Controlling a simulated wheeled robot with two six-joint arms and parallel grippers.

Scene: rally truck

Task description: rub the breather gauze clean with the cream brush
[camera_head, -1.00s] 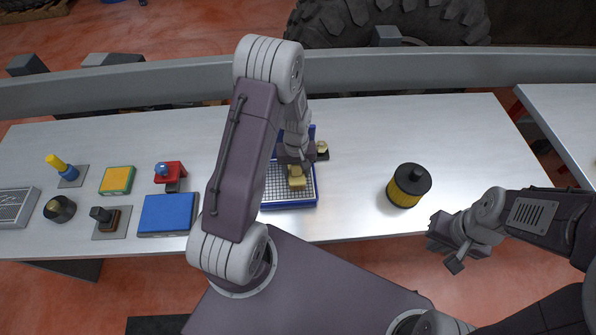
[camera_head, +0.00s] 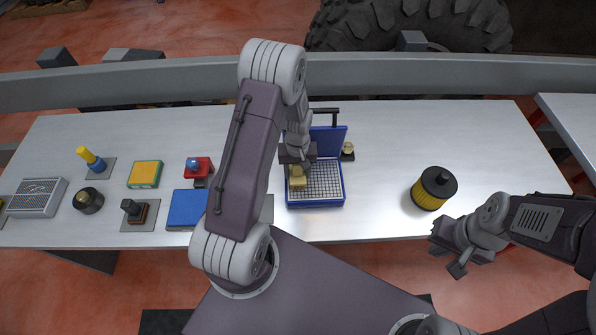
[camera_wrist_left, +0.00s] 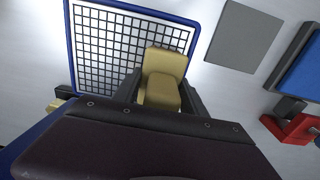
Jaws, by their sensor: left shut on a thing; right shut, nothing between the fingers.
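The breather gauze (camera_head: 325,183) is a white mesh in a blue frame on the table, with a raised blue panel behind it. It also shows in the left wrist view (camera_wrist_left: 105,45). My left gripper (camera_head: 298,164) is shut on the cream brush (camera_head: 297,182) over the left part of the gauze. In the left wrist view the brush (camera_wrist_left: 163,75) sits between the fingers and overlaps the gauze's edge. Whether it touches the mesh I cannot tell. My right gripper (camera_head: 452,252) is shut and empty, off the table's front edge at right.
A yellow and black filter (camera_head: 433,188) stands to the right of the gauze. A small cream-topped piece (camera_head: 347,151) is close to the gauze's right side. A blue pad (camera_head: 186,209), a red block (camera_head: 199,168) and several other items fill the left side.

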